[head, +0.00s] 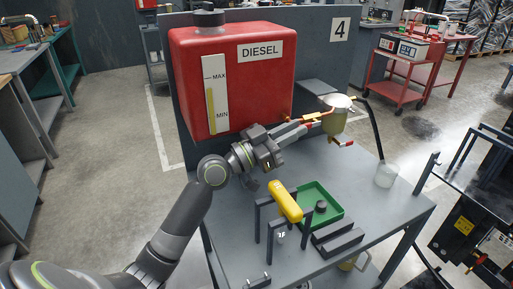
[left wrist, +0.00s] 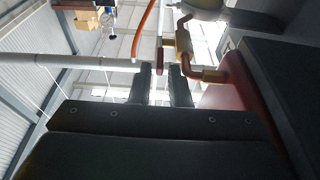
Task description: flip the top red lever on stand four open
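The red diesel tank (head: 235,80) stands on the bench by the panel marked 4. A filter with a pale top and a yellowish bowl (head: 335,118) is at its right. An orange-red bar (head: 312,116) shows beside the filter, just above my left gripper (head: 302,129); I cannot tell whether it is the top lever or piping. A lower red lever (head: 343,142) sticks out below. In the left wrist view, my left gripper (left wrist: 161,72) has its fingers apart. A narrow red piece (left wrist: 159,55) shows in line with the gap, beside a brass valve (left wrist: 183,40); contact is unclear.
On the bench are a yellow cylinder (head: 285,201) on a dark frame, a green tray (head: 322,220), dark bars (head: 338,241) and a clear cup (head: 386,175). A black hose (head: 375,128) hangs right of the filter. The tank is close to my left arm.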

